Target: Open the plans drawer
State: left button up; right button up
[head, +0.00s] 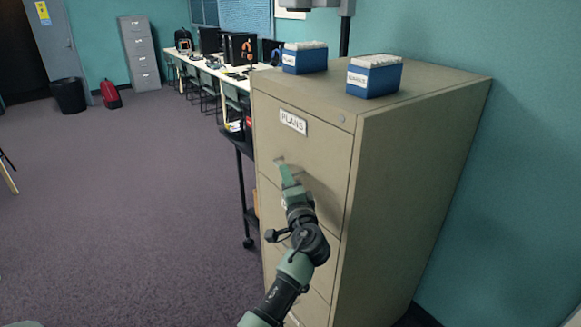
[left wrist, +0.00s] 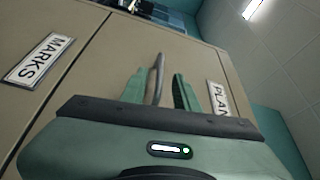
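The plans drawer (head: 305,150) is the top drawer of a tall beige filing cabinet (head: 415,190). Its front looks flush with the cabinet, so it appears closed. Its white PLANS label (head: 293,122) also shows at the right of the left wrist view (left wrist: 217,98). My left gripper (head: 284,168) is at the lower part of this drawer front. In the left wrist view, the grey drawer handle (left wrist: 158,78) stands between its two green fingers, with a gap on each side. The gripper is open around the handle. My right gripper is not in view.
A drawer labelled MARKS (left wrist: 38,60) adjoins the plans drawer. Two blue card boxes (head: 304,58) (head: 374,77) stand on the cabinet. A black cart (head: 240,150) stands close by on the left. The carpet (head: 130,210) left of the cabinet is clear; a teal wall is on the right.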

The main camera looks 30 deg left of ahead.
pick_arm(q)
jog(key=shift+p+x, duration=0.5)
jog(key=shift+x, duration=2.1)
grip_shut()
jog(key=shift+f, duration=0.1)
